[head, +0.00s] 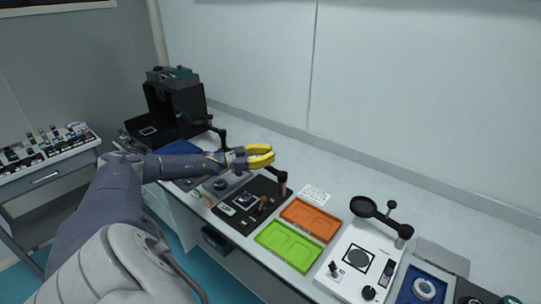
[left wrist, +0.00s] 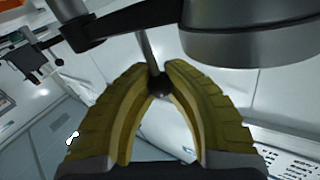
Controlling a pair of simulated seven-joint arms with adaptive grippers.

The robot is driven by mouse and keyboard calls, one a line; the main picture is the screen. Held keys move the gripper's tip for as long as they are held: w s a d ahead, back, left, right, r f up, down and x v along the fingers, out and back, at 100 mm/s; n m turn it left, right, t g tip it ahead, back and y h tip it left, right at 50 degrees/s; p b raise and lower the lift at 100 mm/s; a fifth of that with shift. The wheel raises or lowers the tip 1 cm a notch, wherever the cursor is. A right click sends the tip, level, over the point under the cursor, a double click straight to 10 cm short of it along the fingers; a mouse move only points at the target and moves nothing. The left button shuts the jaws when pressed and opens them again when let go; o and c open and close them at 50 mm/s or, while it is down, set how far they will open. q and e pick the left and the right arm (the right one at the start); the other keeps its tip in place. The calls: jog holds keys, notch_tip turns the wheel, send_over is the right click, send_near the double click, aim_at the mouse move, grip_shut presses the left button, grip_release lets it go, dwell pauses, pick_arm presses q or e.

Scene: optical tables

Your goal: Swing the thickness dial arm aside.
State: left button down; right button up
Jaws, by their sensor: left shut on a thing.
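My left gripper (head: 261,157) with yellow fingers is above the back of the black gauge base (head: 232,221). In the left wrist view the fingertips (left wrist: 160,80) are closed around a small dark ball knob (left wrist: 158,87) on a thin rod. The rod runs up to a dark swing arm (left wrist: 130,20), with a large grey round head (left wrist: 250,38) beside it. In the head view the arm's dark bar and post (head: 282,186) show just right of the fingers; the rest is hidden behind my gripper. My right gripper is not in view.
An orange tray (head: 310,219) and a green tray (head: 288,247) lie right of the black base. A white instrument (head: 340,262) with a black swing arm (head: 380,214) stands further right. A black boxy device (head: 172,100) stands at the back left. The wall is behind the table.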

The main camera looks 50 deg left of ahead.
pick_arm(q)
jog(key=c, duration=1.1)
grip_release()
jog(key=shift+r, duration=0.1)
jog(key=shift+c, duration=0.2)
jog(key=v, duration=1.2)
jog(key=shift+r, duration=0.1)
jog(key=shift+r, duration=2.4)
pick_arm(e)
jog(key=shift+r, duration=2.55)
